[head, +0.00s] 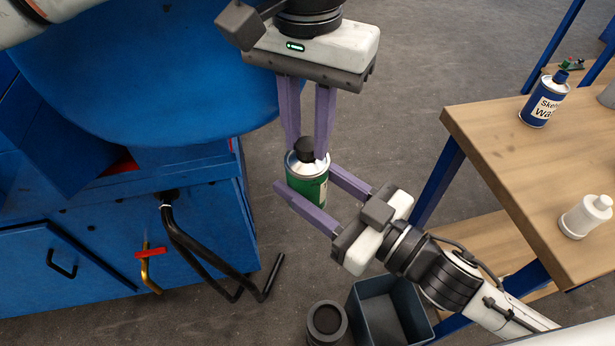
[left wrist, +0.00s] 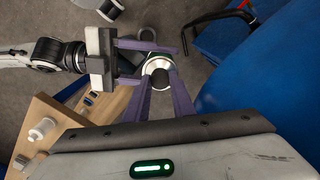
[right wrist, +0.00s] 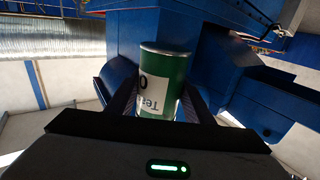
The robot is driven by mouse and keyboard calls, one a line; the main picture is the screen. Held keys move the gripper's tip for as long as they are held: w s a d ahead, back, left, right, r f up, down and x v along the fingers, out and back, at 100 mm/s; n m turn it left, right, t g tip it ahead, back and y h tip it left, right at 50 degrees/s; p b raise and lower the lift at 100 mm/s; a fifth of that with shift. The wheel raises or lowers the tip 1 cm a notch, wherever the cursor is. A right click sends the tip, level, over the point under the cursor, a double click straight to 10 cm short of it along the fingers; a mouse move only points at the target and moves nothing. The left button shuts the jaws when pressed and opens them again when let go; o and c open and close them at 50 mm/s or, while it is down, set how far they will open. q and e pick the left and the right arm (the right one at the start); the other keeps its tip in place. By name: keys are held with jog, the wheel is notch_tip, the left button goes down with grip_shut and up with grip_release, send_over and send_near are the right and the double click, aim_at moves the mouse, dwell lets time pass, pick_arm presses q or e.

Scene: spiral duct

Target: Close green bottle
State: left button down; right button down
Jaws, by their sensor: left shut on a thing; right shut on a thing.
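The green bottle (head: 306,190), with a silver shoulder, stands roughly upright in the air. My right gripper (head: 305,180) is shut on its body from the lower right. In the right wrist view the green bottle (right wrist: 163,80) appears upside down between the fingers, part of a white label showing. The black cap (head: 305,147) sits at the bottle's top; whether it is fully seated cannot be told. My left gripper (head: 307,153) points down from above and is shut on the black cap, which also shows in the left wrist view (left wrist: 160,78).
A wooden table (head: 480,130) at right carries a blue bottle (head: 544,100) and a white bottle (head: 585,216). A grey bin (head: 365,325) and a dark round container (head: 327,322) stand on the floor below. Blue machinery (head: 60,260) with black handles fills the left side.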

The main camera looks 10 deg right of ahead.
pick_arm(q)
jog(key=c, duration=1.5)
grip_release()
jog(key=shift+r, duration=0.1)
jog(key=shift+r, duration=2.2)
jog(key=shift+c, duration=0.3)
jog(key=shift+r+n, duration=1.7)
jog(key=shift+n, duration=0.1)
